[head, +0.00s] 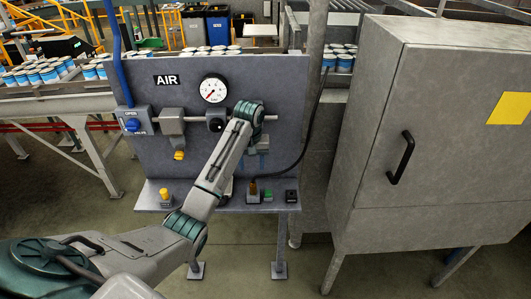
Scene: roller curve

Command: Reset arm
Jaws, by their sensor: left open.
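My left arm comes in from the lower left and reaches up to the grey air panel (285,90). Its wrist is bent in front of the pipe on the panel. My left gripper (257,160) hangs below the wrist, small and partly hidden, close to the panel face. It is open, and I see nothing held in it. I cannot tell if it touches the panel. My right gripper is not in view.
A round gauge (213,89), a blue knob (132,125) and a yellow part (179,155) sit on the panel. A shelf below carries a yellow-topped button (164,194) and a green one (268,194). A grey cabinet (440,150) stands right. Cans (40,75) line the conveyor behind.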

